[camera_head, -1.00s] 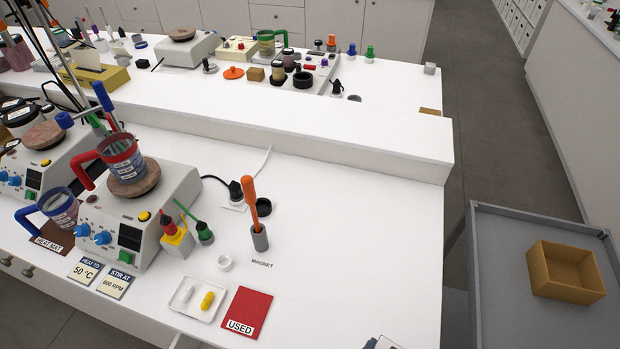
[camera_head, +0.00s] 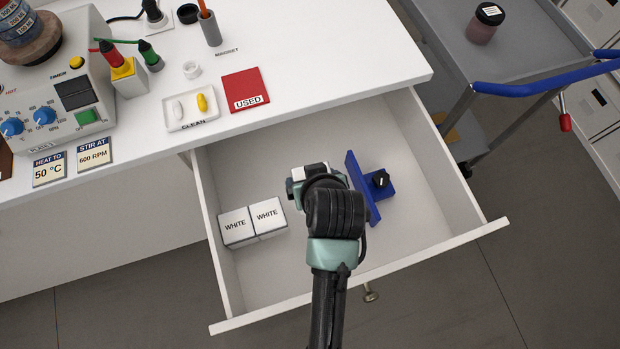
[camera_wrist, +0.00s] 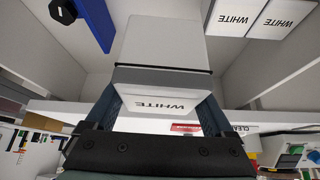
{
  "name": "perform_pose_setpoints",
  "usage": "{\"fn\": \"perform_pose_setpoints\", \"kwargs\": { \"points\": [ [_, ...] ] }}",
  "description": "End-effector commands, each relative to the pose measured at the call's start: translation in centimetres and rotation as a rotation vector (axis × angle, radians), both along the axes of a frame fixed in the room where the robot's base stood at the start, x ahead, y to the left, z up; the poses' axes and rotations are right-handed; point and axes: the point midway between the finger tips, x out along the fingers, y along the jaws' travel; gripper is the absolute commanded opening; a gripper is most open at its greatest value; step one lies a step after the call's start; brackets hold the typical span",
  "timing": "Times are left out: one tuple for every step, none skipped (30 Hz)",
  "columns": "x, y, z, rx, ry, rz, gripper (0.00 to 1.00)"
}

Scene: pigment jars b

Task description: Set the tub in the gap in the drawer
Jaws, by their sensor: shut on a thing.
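My gripper (camera_head: 312,178) is over the inside of the open drawer (camera_head: 280,288), between two white tubs and a blue divider. In the wrist view it is shut on a white tub (camera_wrist: 162,42) labelled WHITE, with a finger on each side. In the head view my arm hides most of the held tub, and I cannot tell whether it touches the drawer floor. Two tubs labelled WHITE (camera_head: 236,228) (camera_head: 268,216) stand side by side at the drawer's left. The blue divider (camera_head: 362,190) with a black knob stands to the right. The gap lies between them.
The drawer's front wall (camera_head: 400,263) lies nearer me, crossed by my arm. The bench edge overhangs the drawer's back. A clean tray (camera_head: 190,112) and a red USED mat (camera_head: 246,89) lie on the bench. A cart (camera_head: 530,50) stands at upper right.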

Motion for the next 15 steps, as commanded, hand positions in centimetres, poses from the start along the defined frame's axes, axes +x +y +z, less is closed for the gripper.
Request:
{"fn": "perform_pose_setpoints", "kwargs": {
  "points": [
    [0.3,0.1,-2.0,0.001,-0.006,0.021,0.19],
    [0.4,0.1,-2.4,0.002,-0.005,0.034,0.19],
    [0.5,0.1,-2.9,0.003,-0.006,0.046,0.19],
    [0.6,0.2,-3.1,0.004,-0.008,0.057,0.19],
    [0.6,0.2,-3.4,0.006,-0.01,0.066,0.19],
    [0.7,0.2,-3.6,0.006,-0.01,0.075,0.19],
    [0.7,0.2,-3.7,0.006,-0.01,0.08,0.19],
    [0.8,0.2,-3.8,0.007,-0.01,0.087,0.19],
    [0.8,0.3,-4.0,0.008,-0.011,0.092,0.19],
    [0.8,0.3,-4.2,0.009,-0.01,0.095,0.19],
    [0.8,0.3,-4.4,0.009,-0.01,0.096,0.19],
    [0.8,0.3,-5.0,0.009,-0.01,0.098,0.19],
    [0.8,0.3,-5.5,0.009,-0.007,0.099,0.19],
    [0.7,0.3,-6.1,0.009,-0.007,0.099,0.19],
    [0.7,0.3,-6.8,0.009,-0.006,0.099,0.19]
  ]
}}
